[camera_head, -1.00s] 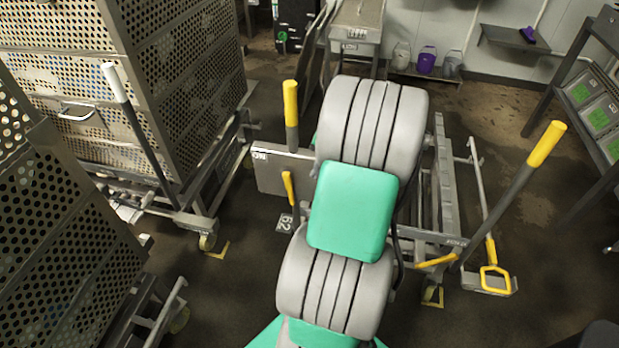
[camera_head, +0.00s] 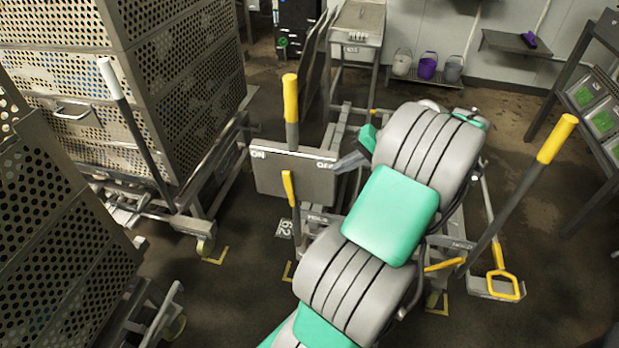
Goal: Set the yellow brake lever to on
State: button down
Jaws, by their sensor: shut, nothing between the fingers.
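A grey plate (camera_head: 270,178) in the middle of the view bears the word ON at its left and OFF at its right. A short yellow-tipped lever (camera_head: 288,188) shows in front of the plate, left of its middle and leaning slightly left. A taller yellow grip (camera_head: 291,98) on a dark shaft rises at the plate's top edge; I cannot tell which of the two is the brake lever. My gripper (camera_head: 341,166) is shut and empty, small in view beside the OFF end of the plate. It looks apart from both levers. My arm hides the area to its right.
Perforated metal crates (camera_head: 180,95) on wheeled carts fill the left, with a white-tipped lever (camera_head: 108,72). At the right stand another tall yellow grip (camera_head: 556,139) and a yellow loop handle (camera_head: 503,287). Buckets (camera_head: 428,66) stand at the back. Floor is open left of the plate.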

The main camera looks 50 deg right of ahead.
aim_at(292, 184)
jog(key=x, duration=0.4)
jog(key=w+r+b+x, duration=0.1)
jog(key=x, duration=0.3)
jog(key=a+b+x, duration=0.1)
jog(key=x, duration=0.3)
jog(key=shift+w+a, duration=0.1)
jog(key=shift+w, duration=0.5)
jog(key=shift+r, duration=0.1)
